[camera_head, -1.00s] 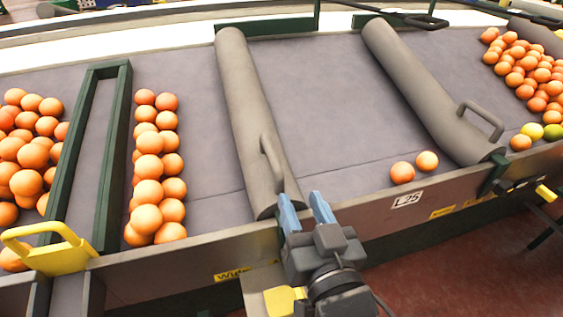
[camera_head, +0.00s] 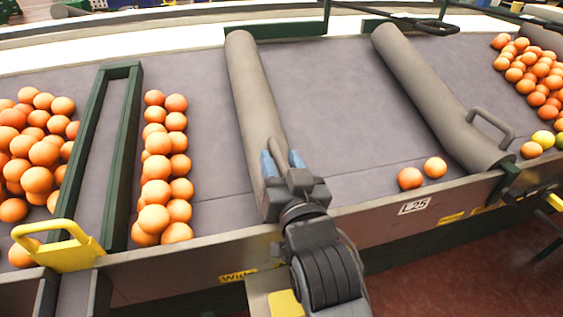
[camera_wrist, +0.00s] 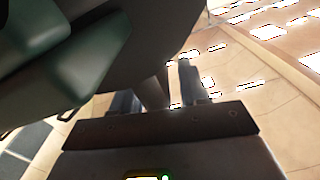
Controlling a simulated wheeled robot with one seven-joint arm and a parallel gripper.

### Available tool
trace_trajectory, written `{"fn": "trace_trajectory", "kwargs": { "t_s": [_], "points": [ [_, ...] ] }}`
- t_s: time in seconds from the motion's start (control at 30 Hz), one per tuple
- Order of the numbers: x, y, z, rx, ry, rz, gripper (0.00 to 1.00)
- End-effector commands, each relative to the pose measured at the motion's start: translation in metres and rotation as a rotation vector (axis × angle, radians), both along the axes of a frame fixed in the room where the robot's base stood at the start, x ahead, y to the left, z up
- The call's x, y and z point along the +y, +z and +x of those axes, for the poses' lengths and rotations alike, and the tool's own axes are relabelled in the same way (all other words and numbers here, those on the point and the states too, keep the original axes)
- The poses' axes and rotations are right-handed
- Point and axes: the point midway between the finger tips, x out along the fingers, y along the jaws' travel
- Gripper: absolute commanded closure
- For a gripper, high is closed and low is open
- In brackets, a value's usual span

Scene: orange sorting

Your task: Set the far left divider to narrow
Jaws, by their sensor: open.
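A long grey padded divider (camera_head: 250,85) runs across the belt at the middle-left of the head view. My gripper (camera_head: 282,160) is over its near end, fingers pointing up the picture. The gripper is open, and the handle on this divider is hidden behind it. In the wrist view a grey bar (camera_wrist: 153,92) shows between the two fingers; whether it touches them I cannot tell. A green-framed divider (camera_head: 130,105) with a yellow handle (camera_head: 65,245) stands further left. A second grey divider (camera_head: 430,90) with a grey handle stands on the right.
A yellow "Wide" label (camera_head: 237,276) is on the front rail, partly covered by my arm. Oranges lie on both sides of the green frame. Two loose oranges (camera_head: 410,178) lie between the grey dividers. More fruit (camera_head: 530,70) is at the far right.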

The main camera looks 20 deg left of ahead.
Motion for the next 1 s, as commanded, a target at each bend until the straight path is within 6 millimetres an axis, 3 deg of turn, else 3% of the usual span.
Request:
{"fn": "trace_trajectory", "kwargs": {
  "t_s": [0.17,0.63,1.0],
  "points": [
    [-0.0001,0.0001,-0.0001,0.000,0.000,0.000,0.56],
    [0.0005,0.0003,-0.0007,0.000,0.001,0.000,1.00],
    [0.0010,0.0006,-0.0012,-0.001,0.003,0.001,1.00]
  ]
}}
